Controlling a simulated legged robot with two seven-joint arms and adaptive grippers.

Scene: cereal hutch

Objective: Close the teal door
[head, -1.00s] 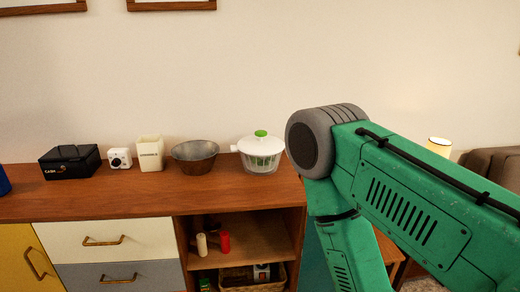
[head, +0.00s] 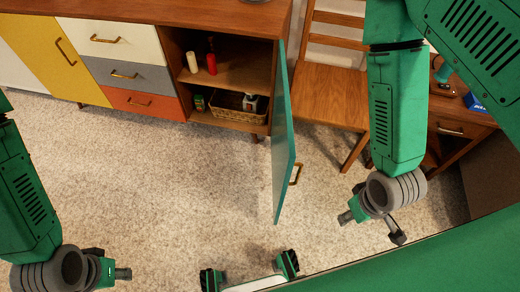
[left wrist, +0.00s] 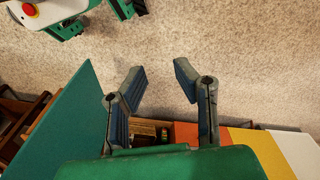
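The teal door (head: 283,145) stands wide open at the right end of the cabinet, swung out toward me. Its brass handle (head: 296,174) shows on its right side. The door also fills the left of the left wrist view (left wrist: 62,125). My left gripper (head: 110,266) is low at the left of the head view, well left of the door. In the left wrist view, its two fingers (left wrist: 160,82) are spread with nothing between them. My right gripper (head: 372,226) hangs right of the door, apart from it; its finger opening is not clear.
The open shelf (head: 230,72) holds a red bottle (head: 211,62), a pale cylinder (head: 192,62) and a wicker basket (head: 238,106). A wooden chair (head: 325,95) stands close right of the door, with a desk (head: 455,125) beyond. The carpet (head: 180,180) left of the door is clear.

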